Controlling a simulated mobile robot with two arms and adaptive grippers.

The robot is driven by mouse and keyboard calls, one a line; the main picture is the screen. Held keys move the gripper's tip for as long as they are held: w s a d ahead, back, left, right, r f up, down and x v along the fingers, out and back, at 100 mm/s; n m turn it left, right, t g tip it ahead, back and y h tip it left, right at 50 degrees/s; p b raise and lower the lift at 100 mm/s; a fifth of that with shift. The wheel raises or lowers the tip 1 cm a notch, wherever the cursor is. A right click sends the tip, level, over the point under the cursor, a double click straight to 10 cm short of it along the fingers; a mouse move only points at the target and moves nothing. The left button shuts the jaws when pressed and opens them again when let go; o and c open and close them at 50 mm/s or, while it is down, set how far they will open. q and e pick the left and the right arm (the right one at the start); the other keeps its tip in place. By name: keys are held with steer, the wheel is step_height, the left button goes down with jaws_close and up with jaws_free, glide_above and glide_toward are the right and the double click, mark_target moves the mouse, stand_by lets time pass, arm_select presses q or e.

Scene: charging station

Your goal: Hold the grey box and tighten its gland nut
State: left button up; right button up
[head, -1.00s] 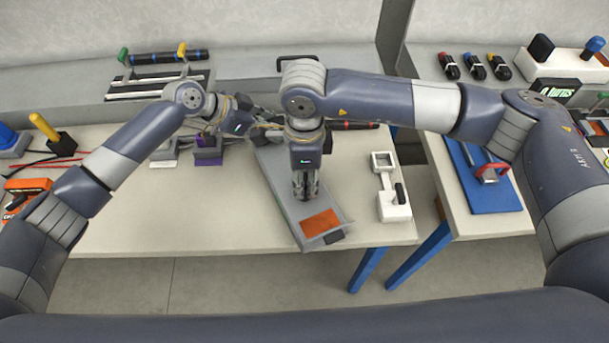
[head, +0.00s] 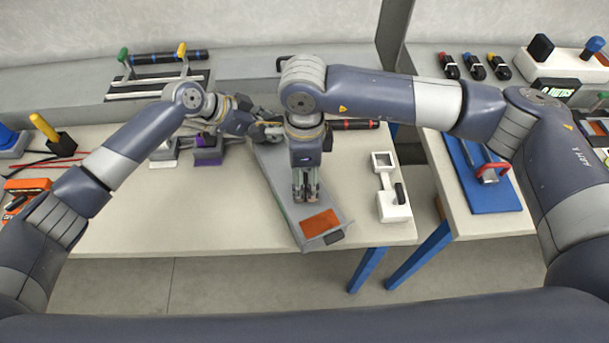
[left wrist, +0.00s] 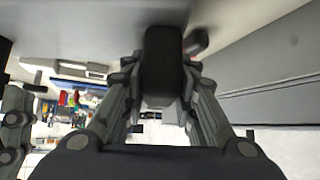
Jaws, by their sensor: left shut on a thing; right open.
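A long grey tray-like box (head: 283,200) lies slanted on the table in the head view, with an orange panel (head: 320,223) inside its near end and a small black piece at that end. I cannot make out a gland nut. My right gripper (head: 306,200) points down over the box, its fingers open and nothing seen between them. My left gripper (head: 268,130) is near the box's far end, partly hidden by my right arm. In the left wrist view my left gripper (left wrist: 162,95) is shut on a dark rounded piece (left wrist: 162,62); what it belongs to is unclear.
A white fixture (head: 394,206) stands right of the box. A black rod with red bands (head: 352,125) lies behind. A purple-and-dark holder (head: 208,150) stands left of the box. A blue mat (head: 490,195) lies on the right table. The table's front left is clear.

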mark_target(305, 180)
step_height(305, 180, up, 11)
steer(key=shift+r, duration=0.15)
stand_by(0.5)
arm_select(q)
steer(key=o, duration=1)
steer(key=shift+o, duration=0.2)
steer(key=shift+a, duration=0.1)
steer(key=v, duration=1.2)
